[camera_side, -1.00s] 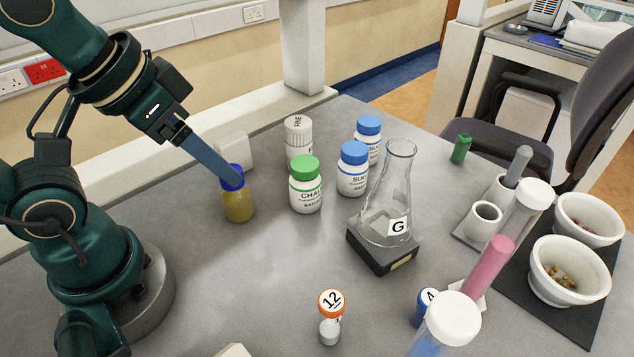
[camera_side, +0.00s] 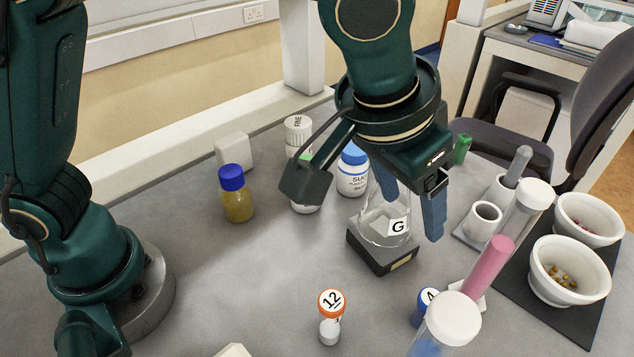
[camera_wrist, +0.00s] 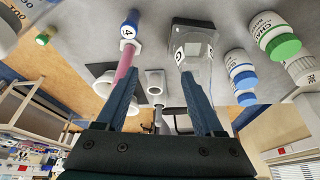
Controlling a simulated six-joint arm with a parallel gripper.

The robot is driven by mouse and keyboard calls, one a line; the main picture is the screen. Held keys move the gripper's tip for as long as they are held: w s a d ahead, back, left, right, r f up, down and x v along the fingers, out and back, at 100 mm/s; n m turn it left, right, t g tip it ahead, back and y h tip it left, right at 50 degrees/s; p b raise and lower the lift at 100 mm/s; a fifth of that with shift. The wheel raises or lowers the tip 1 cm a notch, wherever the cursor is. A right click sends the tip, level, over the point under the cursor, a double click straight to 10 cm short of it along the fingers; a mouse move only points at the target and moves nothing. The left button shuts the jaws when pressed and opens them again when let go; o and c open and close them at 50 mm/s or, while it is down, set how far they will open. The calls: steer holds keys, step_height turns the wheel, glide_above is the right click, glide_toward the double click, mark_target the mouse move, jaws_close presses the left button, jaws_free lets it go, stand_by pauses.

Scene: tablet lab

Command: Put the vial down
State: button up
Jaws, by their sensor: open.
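A small vial (camera_side: 238,207) of yellow contents with a blue cap stands upright on the grey bench, left of the bottles in the side view. It does not show in the wrist view. My gripper (camera_side: 414,218) is open and away from this vial, well to its right. Its fingers point down beside the glass flask marked G (camera_side: 380,228). In the wrist view my gripper (camera_wrist: 160,80) has its two fingers spread with nothing held between them. The flask (camera_wrist: 188,68) shows close to the right finger there; I cannot tell whether they touch.
The flask stands on a dark block (camera_side: 368,254). White bottles, one blue-capped (camera_side: 352,175), stand behind my gripper. An orange-capped vial marked 12 (camera_side: 330,322) stands in front. A pink tube (camera_side: 487,265) and white mortars (camera_side: 568,270) are right.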

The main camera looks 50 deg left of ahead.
glide_above(433, 296)
steer(key=s, duration=0.1)
steer(key=f, duration=0.3)
steer(key=shift+a+m, duration=0.3)
steer(key=shift+d+f, duration=0.15)
steer(key=shift+f, duration=0.1)
step_height(433, 296, down, 6)
steer(key=shift+r, duration=0.1)
steer(key=x, duration=0.5)
steer(key=shift+f, duration=0.45)
jaws_close()
